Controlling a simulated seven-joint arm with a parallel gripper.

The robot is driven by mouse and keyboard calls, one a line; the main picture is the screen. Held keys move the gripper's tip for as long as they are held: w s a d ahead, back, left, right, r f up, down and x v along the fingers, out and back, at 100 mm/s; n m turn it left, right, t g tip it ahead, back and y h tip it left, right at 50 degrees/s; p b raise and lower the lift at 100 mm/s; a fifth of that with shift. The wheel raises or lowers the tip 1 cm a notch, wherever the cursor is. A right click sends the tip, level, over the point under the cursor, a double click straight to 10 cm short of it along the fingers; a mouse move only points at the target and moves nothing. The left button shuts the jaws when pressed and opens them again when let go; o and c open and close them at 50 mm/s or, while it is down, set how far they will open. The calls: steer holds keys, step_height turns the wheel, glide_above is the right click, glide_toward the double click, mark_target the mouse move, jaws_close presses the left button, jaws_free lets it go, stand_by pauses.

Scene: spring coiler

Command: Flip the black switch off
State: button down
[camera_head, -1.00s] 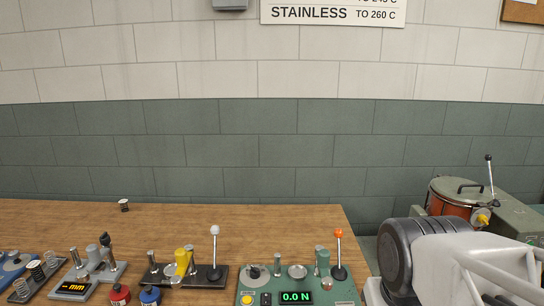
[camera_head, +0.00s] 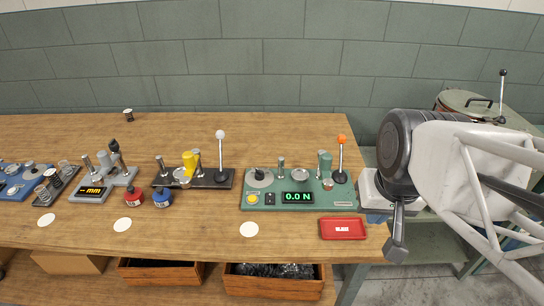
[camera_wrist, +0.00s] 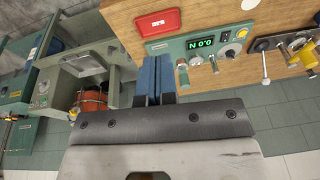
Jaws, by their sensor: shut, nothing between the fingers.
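A green force tester (camera_head: 292,200) with a lit "0.0 N" display stands near the table's right end. A black handle-like part (camera_head: 259,174), possibly the black switch, sits on a round grey plate at its left; I cannot tell its setting. The tester shows upside down in the wrist view (camera_wrist: 186,46), with a black part (camera_wrist: 231,52) on its right. My gripper (camera_wrist: 156,58) is shut and empty, its blue fingers together beside the tester. In the head view my gripper (camera_head: 396,246) is at the table's right edge, apart from the tester.
A red tray (camera_head: 343,236) lies in front of the tester. An orange-knobbed lever (camera_head: 341,152) and a white-knobbed lever (camera_head: 220,150) stand upright. Left are a grey "mm" gauge (camera_head: 103,187) and red and blue pots. A pot-like vessel (camera_head: 470,102) stands far right.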

steer(key=w+a+f+m+t+y, duration=0.15)
steer(key=w+a+m+y, duration=0.25)
steer(key=w+a, duration=0.45)
steer(key=m+t+y, duration=0.2)
steer(key=m+t, duration=0.2)
steer(key=m, duration=1)
glide_above(270, 197)
step_height(270, 197, down, 11)
steer(key=shift+s+r, duration=0.2)
steer(key=shift+s, duration=0.25)
steer(key=shift+f, duration=0.15)
steer(key=shift+w+f, duration=0.15)
steer(key=shift+f, duration=1.25)
steer(key=shift+w+f, duration=0.2)
steer(key=shift+f, duration=1.25)
steer(key=shift+w+f, duration=0.15)
steer(key=shift+f, duration=1.25)
steer(key=shift+w+f, duration=0.1)
steer(key=shift+f, duration=0.6)
steer(key=shift+r, duration=0.2)
steer(key=shift+r, duration=0.55)
